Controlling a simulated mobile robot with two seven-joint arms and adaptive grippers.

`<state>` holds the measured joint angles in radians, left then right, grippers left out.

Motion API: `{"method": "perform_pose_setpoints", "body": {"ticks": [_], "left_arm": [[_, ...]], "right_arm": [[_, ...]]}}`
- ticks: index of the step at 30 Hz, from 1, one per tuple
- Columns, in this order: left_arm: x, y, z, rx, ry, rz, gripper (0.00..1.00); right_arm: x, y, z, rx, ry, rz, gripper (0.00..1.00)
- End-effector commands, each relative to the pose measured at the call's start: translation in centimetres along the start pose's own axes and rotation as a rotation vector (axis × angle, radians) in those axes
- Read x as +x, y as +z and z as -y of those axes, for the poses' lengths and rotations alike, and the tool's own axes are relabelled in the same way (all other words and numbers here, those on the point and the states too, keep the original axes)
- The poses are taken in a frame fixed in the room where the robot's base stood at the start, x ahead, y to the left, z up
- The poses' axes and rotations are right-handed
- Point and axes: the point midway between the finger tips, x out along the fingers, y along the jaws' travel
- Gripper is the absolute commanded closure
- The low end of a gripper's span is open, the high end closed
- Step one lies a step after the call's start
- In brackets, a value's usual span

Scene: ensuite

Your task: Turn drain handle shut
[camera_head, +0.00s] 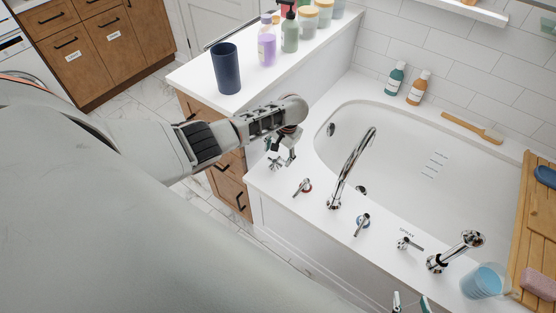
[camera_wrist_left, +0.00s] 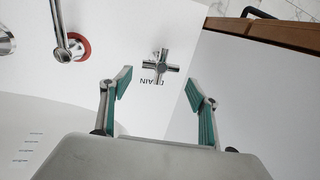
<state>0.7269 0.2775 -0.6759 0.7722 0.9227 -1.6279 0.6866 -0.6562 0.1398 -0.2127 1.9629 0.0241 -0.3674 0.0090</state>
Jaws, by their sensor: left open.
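The drain handle (camera_wrist_left: 160,66) is a small chrome cross on the white tub deck, with the word DRAIN printed beside it. In the head view the drain handle (camera_head: 275,163) is at the deck's left end, partly covered by my gripper. My left gripper (camera_wrist_left: 158,86) is open and empty. In the wrist view its two green-padded fingers are spread on either side of the handle's cross. In the head view my left gripper (camera_head: 284,154) hangs just above the handle; contact cannot be told. My right gripper (camera_head: 411,302) shows only its fingertips, apart, at the bottom edge.
A lever tap with a red ring (camera_head: 303,187), the tall spout (camera_head: 352,168), a blue-ringed tap (camera_head: 362,224) and the spray handle (camera_head: 409,244) stand along the deck. A dark cup (camera_head: 226,68) and bottles stand on the counter (camera_head: 192,77). The bathtub (camera_head: 420,150) is empty.

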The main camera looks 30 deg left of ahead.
Motion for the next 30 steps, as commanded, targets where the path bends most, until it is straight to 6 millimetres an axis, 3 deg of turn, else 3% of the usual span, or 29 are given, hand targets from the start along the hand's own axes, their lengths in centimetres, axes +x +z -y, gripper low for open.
{"method": "perform_pose_setpoints", "body": {"ticks": [3,9,20,25,30], "left_arm": [[2.5,0.0,-0.1,-0.001,0.000,0.002,0.39],[4.4,0.0,-0.1,0.000,0.001,0.001,0.39],[4.7,-0.1,-0.1,0.000,0.001,-0.002,0.39],[4.7,-0.1,-0.1,0.001,0.001,-0.002,0.77],[4.7,0.0,-0.1,0.002,0.001,-0.002,0.77]], "right_arm": [[0.8,2.0,0.4,0.001,-0.003,0.013,0.60],[1.7,2.8,0.4,0.000,-0.003,0.012,0.60],[1.7,2.0,0.3,0.000,0.000,-0.003,0.60],[1.7,2.0,0.2,0.001,0.000,-0.004,0.60],[1.7,2.1,0.3,0.001,0.000,-0.001,0.60]]}}
